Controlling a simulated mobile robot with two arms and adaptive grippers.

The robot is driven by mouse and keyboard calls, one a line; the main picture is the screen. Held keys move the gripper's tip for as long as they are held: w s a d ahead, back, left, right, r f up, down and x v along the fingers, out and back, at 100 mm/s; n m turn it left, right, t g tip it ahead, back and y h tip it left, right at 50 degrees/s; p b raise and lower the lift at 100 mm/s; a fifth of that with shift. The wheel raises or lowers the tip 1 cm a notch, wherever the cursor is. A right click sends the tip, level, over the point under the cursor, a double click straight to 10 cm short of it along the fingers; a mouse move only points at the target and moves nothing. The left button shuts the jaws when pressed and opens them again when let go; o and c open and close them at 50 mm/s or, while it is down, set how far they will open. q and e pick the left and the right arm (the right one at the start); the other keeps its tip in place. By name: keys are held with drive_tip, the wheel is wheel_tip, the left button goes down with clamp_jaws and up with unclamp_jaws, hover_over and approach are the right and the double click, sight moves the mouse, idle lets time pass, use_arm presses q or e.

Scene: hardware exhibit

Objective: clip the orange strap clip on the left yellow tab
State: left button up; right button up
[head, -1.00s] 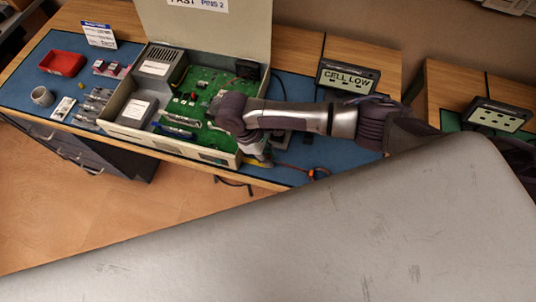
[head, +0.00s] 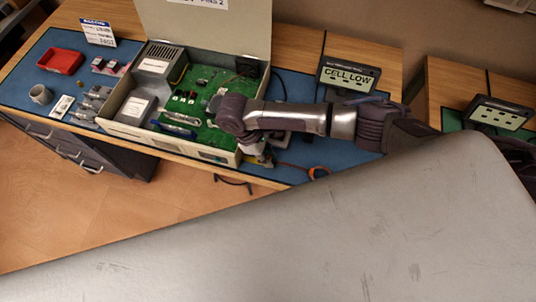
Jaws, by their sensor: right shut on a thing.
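My right gripper (head: 262,157) points down at the front right corner of the open case (head: 190,150), in the head view. It is shut on the strap clip, which the fingers and wrist mostly hide. A thin lead runs right from the gripper to an orange part of the strap (head: 318,172) on the blue mat. A small yellow patch (head: 268,161) shows right beside the fingertips; I cannot tell whether it is a tab or whether the clip touches it. My left gripper is not in view.
The case holds a green circuit board (head: 208,83) and its lid stands open behind. A red tray (head: 60,61), a cup (head: 41,95) and small parts lie at the left. A "CELL LOW" display (head: 348,76) stands to the right. The blue mat (head: 340,152) is mostly clear there.

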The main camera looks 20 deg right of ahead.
drive_tip(key=shift+f, duration=0.5)
drive_tip(key=o, duration=0.8)
drive_tip(key=shift+o, duration=0.2)
drive_tip(key=o, duration=0.3)
drive_tip(key=shift+r+p, duration=0.7)
drive_tip(key=shift+p, duration=0.05)
idle(0.8)
drive_tip(key=shift+r+p, duration=3)
drive_tip(key=shift+p, duration=0.6)
